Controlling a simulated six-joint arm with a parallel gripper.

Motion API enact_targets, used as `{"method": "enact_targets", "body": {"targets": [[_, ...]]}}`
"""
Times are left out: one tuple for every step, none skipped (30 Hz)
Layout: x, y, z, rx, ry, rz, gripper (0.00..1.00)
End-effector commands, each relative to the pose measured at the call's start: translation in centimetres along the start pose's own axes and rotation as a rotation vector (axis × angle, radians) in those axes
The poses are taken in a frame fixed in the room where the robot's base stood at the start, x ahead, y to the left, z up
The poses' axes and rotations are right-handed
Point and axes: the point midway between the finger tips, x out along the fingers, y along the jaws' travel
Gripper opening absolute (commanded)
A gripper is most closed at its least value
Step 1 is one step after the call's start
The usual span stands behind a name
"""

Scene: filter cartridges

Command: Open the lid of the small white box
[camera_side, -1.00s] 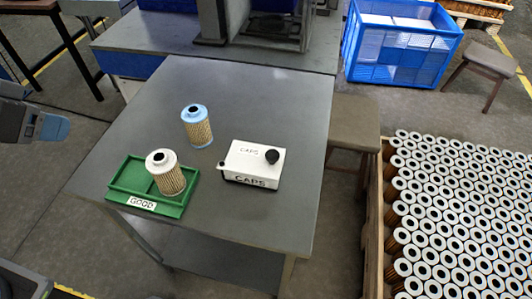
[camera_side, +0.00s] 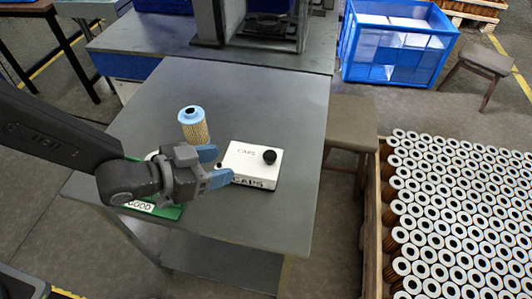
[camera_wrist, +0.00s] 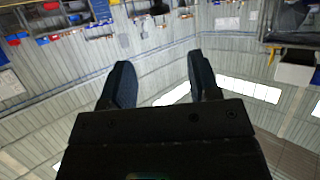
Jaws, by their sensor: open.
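The small white box (camera_side: 246,166), marked CAPS on its lid and front, stands on the grey table with its lid down. A black round knob (camera_side: 269,157) sits on the lid near its right side. My gripper (camera_side: 219,166) is at the left of the box in the side view, with its blue fingertips apart and nothing between them. I cannot tell whether a fingertip touches the box. In the wrist view my gripper (camera_wrist: 160,85) shows two dark fingers spread, with only the room's wall and ceiling beyond. The box is not in the wrist view.
A blue-capped filter cartridge (camera_side: 194,125) stands behind my gripper. A green tray (camera_side: 172,212) marked GOOD is mostly hidden by my arm, with a white-topped cartridge in it. The table (camera_side: 270,100) is clear behind and right of the box.

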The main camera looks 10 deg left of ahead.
Motion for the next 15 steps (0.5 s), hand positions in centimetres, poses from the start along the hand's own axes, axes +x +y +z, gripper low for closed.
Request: {"method": "enact_targets", "body": {"targets": [[0.8,0.0,0.1,0.0,-0.001,0.001,0.56],[1.4,0.0,0.1,0.0,-0.002,0.001,0.56],[2.1,0.1,0.1,0.001,-0.002,0.001,0.56],[2.7,0.1,0.1,0.001,-0.003,0.001,0.56],[3.4,0.1,0.1,0.001,-0.002,0.001,0.56],[4.2,0.1,0.1,0.001,-0.003,0.001,0.56],[4.8,0.0,0.1,0.001,-0.002,0.0,0.56],[5.5,0.0,0.1,0.001,-0.003,0.0,0.56],[6.3,0.0,0.2,0.0,-0.004,-0.001,0.56],[6.9,0.0,0.1,0.0,-0.002,-0.001,0.56],[7.5,0.0,0.2,0.0,-0.003,-0.001,0.56],[8.2,0.0,0.1,0.001,-0.003,-0.001,0.56],[8.8,0.0,0.2,0.001,-0.004,-0.001,0.56],[9.3,0.0,0.1,0.001,-0.002,-0.001,0.56],[9.9,0.0,0.1,0.001,-0.003,-0.001,0.56]]}}
